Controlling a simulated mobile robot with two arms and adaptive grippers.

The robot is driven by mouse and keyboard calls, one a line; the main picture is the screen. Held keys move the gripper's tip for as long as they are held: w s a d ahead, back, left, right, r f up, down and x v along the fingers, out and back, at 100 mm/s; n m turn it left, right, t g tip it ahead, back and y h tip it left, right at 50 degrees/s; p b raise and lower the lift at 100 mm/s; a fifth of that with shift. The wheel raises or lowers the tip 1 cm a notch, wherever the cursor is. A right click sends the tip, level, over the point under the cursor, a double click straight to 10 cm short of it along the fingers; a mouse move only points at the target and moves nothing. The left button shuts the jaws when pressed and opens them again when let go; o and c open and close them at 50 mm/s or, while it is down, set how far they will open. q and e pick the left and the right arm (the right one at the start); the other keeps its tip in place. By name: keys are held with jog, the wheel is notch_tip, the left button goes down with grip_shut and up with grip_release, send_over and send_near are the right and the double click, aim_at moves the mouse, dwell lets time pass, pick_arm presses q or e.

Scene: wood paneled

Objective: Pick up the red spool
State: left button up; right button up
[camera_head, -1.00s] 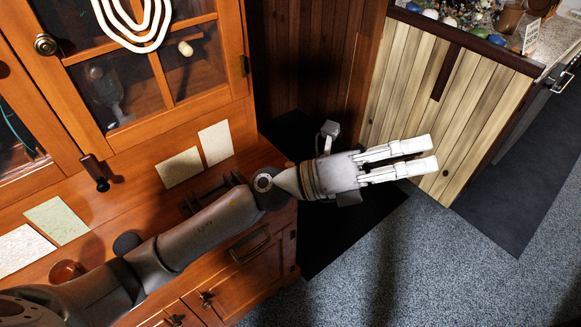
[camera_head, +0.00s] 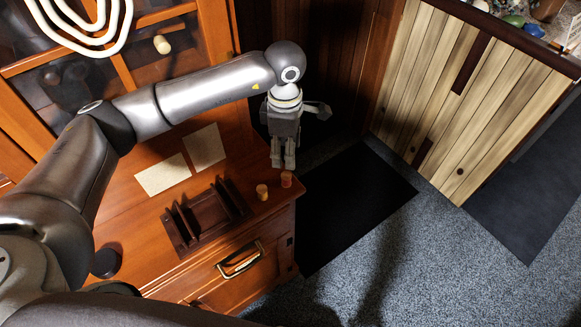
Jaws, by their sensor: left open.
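A small red spool (camera_head: 286,180) stands near the right end of the wooden cabinet top (camera_head: 135,215). A tan spool (camera_head: 262,192) stands just left of it. My left gripper (camera_head: 284,166) points down over the cabinet's right end, its fingers just above and behind the red spool in the picture. It is open, with nothing seen between the fingers. Whether the fingers touch the spool I cannot tell. My right gripper is not in view.
A dark wooden rack (camera_head: 207,217) stands left of the spools. Two paper sheets (camera_head: 163,175) lie behind it. The glass-doored hutch (camera_head: 150,75) rises at the back. A black mat (camera_head: 355,200) lies on the floor to the right.

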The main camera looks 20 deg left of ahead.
pick_arm(q)
send_over(286, 175)
notch_tip(286, 175, down, 4)
jog(key=shift+s+f+p, duration=0.15)
jog(key=shift+f+p, duration=0.1)
jog(key=shift+p, duration=0.2)
jog(key=shift+f, duration=0.25)
notch_tip(286, 175, down, 4)
jog(key=shift+f+p, duration=0.2)
jog(key=shift+p, duration=0.7)
jog(key=shift+f, duration=0.4)
jog(key=c, duration=0.9)
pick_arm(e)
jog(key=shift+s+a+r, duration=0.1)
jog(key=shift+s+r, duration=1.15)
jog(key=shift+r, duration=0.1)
